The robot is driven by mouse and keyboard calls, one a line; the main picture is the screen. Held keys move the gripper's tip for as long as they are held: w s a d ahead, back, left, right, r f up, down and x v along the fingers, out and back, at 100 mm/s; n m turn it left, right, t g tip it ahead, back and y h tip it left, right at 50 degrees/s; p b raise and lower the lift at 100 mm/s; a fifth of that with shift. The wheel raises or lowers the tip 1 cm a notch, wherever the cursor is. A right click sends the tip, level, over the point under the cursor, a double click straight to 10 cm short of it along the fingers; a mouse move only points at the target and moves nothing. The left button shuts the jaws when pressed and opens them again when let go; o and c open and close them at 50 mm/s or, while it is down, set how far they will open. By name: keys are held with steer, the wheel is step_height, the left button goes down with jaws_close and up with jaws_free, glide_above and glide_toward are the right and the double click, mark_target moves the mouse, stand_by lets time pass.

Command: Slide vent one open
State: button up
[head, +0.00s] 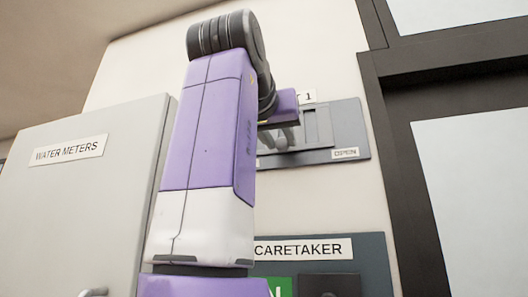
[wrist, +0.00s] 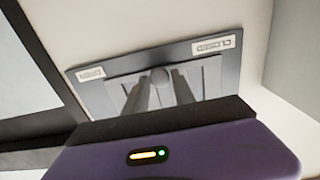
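Vent one is a blue-grey wall panel (head: 349,126) with a lighter grey sliding plate (head: 318,126) and a round grey knob (head: 283,143). A label ending in "1" is above it and an "OPEN" label (head: 345,153) is at its lower right. In the wrist view, the panel (wrist: 90,93) appears turned over, with "CLOSED" at right and "OPEN" at left. The knob (wrist: 160,76) is between the two fingers of my gripper (wrist: 158,88). The fingers are apart, one on each side of it; I cannot tell whether they touch it. My arm hides the panel's left part in the head view.
A grey "WATER METERS" cabinet (head: 85,210) stands at the left. A dark "CARETAKER" panel (head: 365,247) is below the vent. A dark frame (head: 385,150) with pale panes is at the right.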

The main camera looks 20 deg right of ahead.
jaws_close()
stand_by(1.1)
